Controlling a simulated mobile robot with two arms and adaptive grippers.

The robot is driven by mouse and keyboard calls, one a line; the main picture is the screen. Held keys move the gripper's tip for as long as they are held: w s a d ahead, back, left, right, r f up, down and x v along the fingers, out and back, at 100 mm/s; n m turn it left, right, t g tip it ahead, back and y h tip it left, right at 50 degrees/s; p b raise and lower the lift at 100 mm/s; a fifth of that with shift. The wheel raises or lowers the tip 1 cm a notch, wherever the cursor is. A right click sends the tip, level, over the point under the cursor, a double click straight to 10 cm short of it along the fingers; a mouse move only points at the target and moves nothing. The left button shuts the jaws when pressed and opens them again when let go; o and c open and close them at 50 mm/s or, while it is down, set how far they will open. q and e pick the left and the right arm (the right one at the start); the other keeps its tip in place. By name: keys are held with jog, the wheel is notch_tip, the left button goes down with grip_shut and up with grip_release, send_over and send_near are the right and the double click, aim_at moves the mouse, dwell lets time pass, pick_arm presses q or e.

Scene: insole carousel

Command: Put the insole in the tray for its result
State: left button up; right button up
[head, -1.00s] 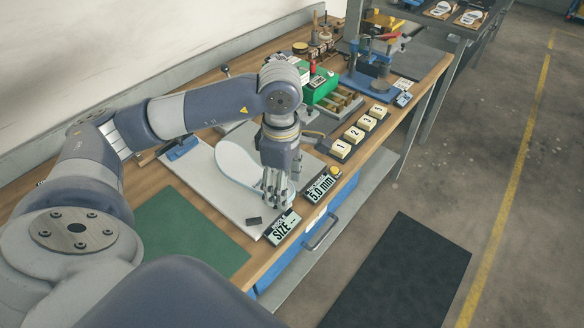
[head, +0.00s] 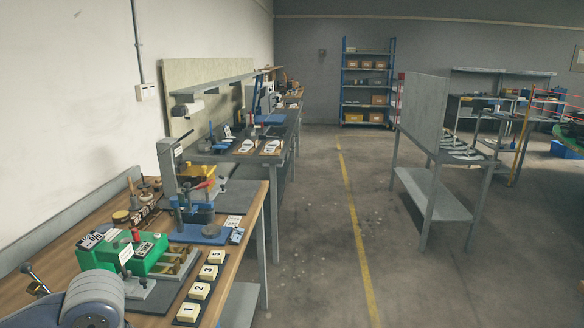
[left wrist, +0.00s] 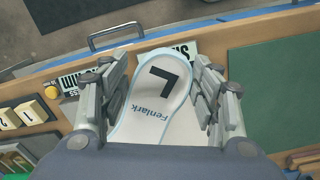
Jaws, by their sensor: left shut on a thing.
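In the left wrist view my left gripper (left wrist: 157,80) is shut on the insole (left wrist: 150,118), with one finger pad at each side edge. The insole is pale with a light blue rim, a large black L and the name Fenlark. My left gripper is out of the head view, where only part of my arm shows at the lower left. My right gripper is in neither view. I cannot tell which object is a result tray; pale sole-shaped pieces (head: 247,146) lie on the farther bench.
The near bench carries a green device (head: 118,252), numbered blocks (head: 199,291) and a blue-based press (head: 205,230). A grey stand (head: 430,200) is on the right. Open floor with a yellow line (head: 358,240) runs between. A blue shelf rack (head: 367,84) stands at the back.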

pick_arm(q)
jog(key=d+m, duration=0.1)
jog(key=m, duration=0.3)
jog(key=shift+d, duration=0.35)
jog(key=shift+d+r+m, duration=0.1)
jog(key=shift+d+m, duration=0.45)
jog(key=shift+m, duration=1.05)
jog(key=shift+d+r+m, duration=0.1)
jog(key=shift+d+m, duration=0.45)
jog(key=shift+m, duration=1.05)
jog(key=shift+d+r+m, duration=0.1)
jog(key=shift+d+m, duration=0.45)
jog(key=shift+m, duration=1.05)
